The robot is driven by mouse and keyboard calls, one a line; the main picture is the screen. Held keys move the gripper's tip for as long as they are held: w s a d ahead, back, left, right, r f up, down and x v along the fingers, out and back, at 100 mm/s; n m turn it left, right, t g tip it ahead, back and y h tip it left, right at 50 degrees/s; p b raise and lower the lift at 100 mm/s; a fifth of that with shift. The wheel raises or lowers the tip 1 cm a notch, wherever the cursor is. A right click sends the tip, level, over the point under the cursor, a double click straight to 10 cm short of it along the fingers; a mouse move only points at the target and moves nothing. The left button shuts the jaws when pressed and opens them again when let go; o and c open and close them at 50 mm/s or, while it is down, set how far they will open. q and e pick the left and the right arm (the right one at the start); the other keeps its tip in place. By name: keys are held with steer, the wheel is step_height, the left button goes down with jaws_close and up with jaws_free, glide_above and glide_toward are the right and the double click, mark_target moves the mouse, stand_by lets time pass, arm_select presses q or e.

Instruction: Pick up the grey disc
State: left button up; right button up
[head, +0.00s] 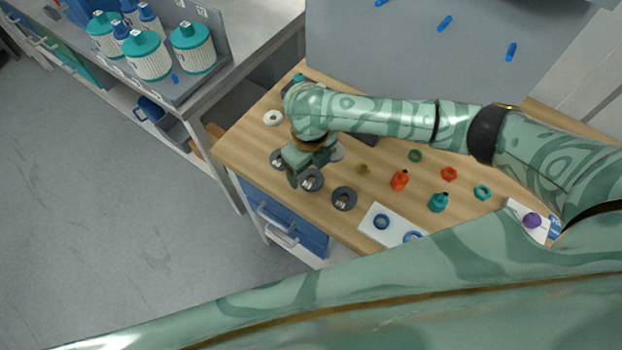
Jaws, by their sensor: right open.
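Several round grey pieces lie on the wooden bench top (385,215). Three dark grey discs with metallic-looking centres form a row near its front left edge: one at the left (275,160), a middle one (314,184) and one at the right (344,198). A paler grey disc (338,152) shows in part behind my gripper. My right gripper (306,166) is open and points down over the left and middle dark discs, partly covering them. I see nothing between its fingers. I cannot tell whether it touches a disc. My left gripper is out of view.
A white ring (273,117) lies at the far left. Orange and teal small bottles (438,202), nuts and rings lie to the right. A white plate (390,226) with blue rings sits at the front edge. Another bench (255,35) holds teal-lidded jars. A grey panel stands behind.

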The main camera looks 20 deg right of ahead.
mark_target(311, 181)
step_height(311, 181, down, 4)
steer(key=shift+w+d+f+b, duration=0.15)
steer(key=shift+b, duration=0.55)
steer(key=c, duration=1.1)
steer(key=shift+o, duration=0.2)
